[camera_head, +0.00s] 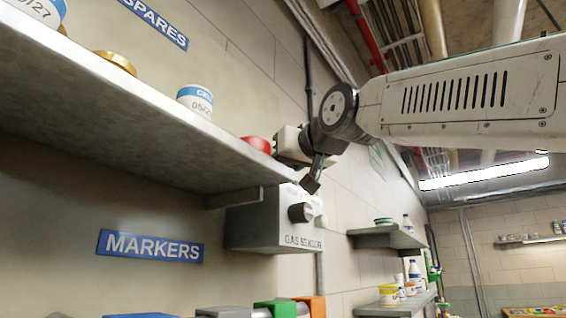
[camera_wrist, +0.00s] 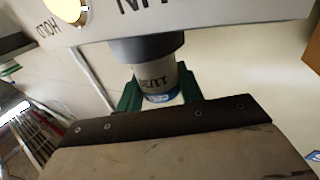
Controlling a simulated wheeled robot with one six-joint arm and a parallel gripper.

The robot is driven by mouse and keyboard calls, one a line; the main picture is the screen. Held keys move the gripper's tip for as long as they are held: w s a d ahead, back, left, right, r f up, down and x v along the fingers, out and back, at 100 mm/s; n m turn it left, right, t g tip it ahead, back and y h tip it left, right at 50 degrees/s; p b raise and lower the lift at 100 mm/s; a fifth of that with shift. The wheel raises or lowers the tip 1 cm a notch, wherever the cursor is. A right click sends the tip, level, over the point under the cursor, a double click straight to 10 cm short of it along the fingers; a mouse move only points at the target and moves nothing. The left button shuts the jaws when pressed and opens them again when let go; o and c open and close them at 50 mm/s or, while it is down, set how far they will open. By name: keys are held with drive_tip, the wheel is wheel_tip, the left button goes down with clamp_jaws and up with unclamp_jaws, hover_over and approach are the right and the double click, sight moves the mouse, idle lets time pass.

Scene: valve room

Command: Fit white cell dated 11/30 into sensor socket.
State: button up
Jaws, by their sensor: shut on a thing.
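My gripper (camera_wrist: 160,97) is shut on a white cell (camera_wrist: 158,76) with a blue end. Its print is upside down and reads as "11/" with the rest hard to make out. In the wrist view the cell's far end meets the mouth of the dark round socket (camera_wrist: 146,47), in line with it. I cannot tell how deep it sits. The socket (camera_head: 300,212) also shows on the front of the grey gas sensor box (camera_head: 262,225) in the head view. My gripper (camera_head: 313,183) is beside the box there, and the cell is not clearly visible.
The spares shelf (camera_head: 110,110) runs above the box at left, close to my wrist. It holds a white cell marked 05/2 (camera_head: 196,99), a brass disc (camera_head: 116,61), a red object (camera_head: 256,144) and another white cell (camera_head: 42,11). A small shelf (camera_head: 385,238) stands beyond the box.

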drive_tip(key=shift+f, duration=0.4)
idle(0.6)
drive_tip(key=o, duration=1.1)
drive_tip(key=shift+c, duration=0.2)
drive_tip(key=v, duration=0.8)
drive_tip(key=shift+w, duration=0.1)
drive_tip(key=shift+a, duration=0.1)
